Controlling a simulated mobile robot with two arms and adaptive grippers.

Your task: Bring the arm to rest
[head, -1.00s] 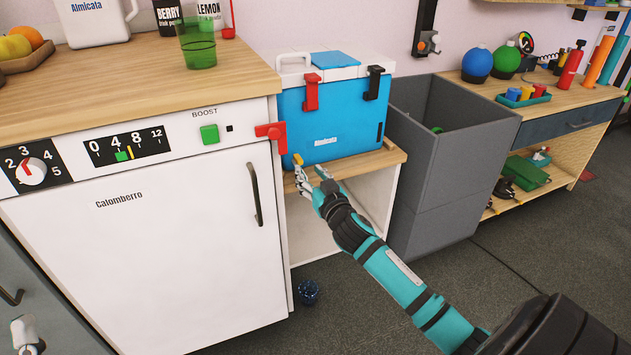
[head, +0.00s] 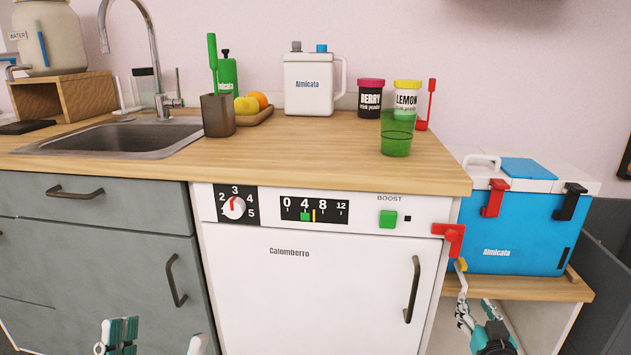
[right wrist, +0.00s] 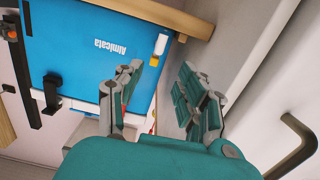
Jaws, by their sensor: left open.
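My right gripper (head: 474,292) is at the lower right in the head view, just below a small yellow piece (head: 461,264) at the left lower corner of the blue cooler (head: 500,225). In the right wrist view its teal-padded fingers (right wrist: 161,72) are spread with nothing between them. The cooler (right wrist: 85,50) and the yellow-and-white piece (right wrist: 159,46) lie beyond the fingertips. Whether a finger touches that piece is unclear. My left gripper (head: 158,342) is at the bottom left in the head view, open and empty, partly cut off by the frame edge.
A white dishwasher (head: 310,280) and grey cabinets (head: 90,245) stand close ahead. A red lever (head: 449,236) sticks out beside the cooler. The wooden counter (head: 320,165) holds a green glass (head: 397,135), a white jug (head: 312,85) and a sink (head: 115,135). The dishwasher handle (right wrist: 295,145) is near my right gripper.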

